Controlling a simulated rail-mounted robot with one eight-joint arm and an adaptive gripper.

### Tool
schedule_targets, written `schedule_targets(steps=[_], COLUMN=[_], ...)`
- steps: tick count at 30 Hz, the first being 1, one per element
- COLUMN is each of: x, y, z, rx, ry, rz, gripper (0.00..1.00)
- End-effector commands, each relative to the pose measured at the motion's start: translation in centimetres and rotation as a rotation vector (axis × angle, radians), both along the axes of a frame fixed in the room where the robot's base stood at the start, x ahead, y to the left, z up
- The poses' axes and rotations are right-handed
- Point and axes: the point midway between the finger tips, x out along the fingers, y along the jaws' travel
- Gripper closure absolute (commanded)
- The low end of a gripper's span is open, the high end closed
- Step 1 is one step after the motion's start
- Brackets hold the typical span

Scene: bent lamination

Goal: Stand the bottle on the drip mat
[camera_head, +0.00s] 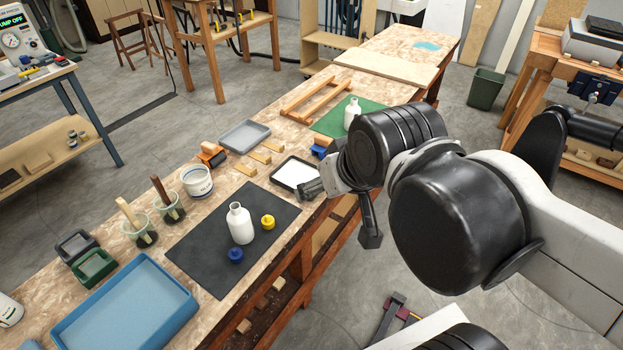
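One white bottle (241,224) stands upright on a dark mat (196,252) on the bench. A second white bottle (352,112) stands upright on a green mat (327,124) farther back, close behind my arm in the picture. I cannot tell from looks which mat is the drip mat. My gripper (338,214) is at the bench's right edge, right of the dark mat and apart from both bottles. Its two fingers are spread, one toward the left and one downward, with nothing seen between them. My arm hides part of the green mat's right side.
A yellow cap (268,222) and a blue cap (236,255) lie beside the nearer bottle. A white tub (197,181), jars with brushes (140,229), a blue tray (122,312) and a dark-rimmed white tray (296,174) surround the dark mat. A wooden frame (315,98) lies farther back.

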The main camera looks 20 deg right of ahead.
Motion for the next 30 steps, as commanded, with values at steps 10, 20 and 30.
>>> schedule_targets(steps=[10, 20, 30], x=[0.0, 1.6, 5.8], y=[0.0, 1.4, 5.4], z=[0.0, -4.5, -14.3], rx=[0.0, 0.048, 0.178], ry=[-0.002, 0.003, -0.131], rz=[-0.001, 0.104, 0.44], gripper=[0.31, 0.31, 0.31])
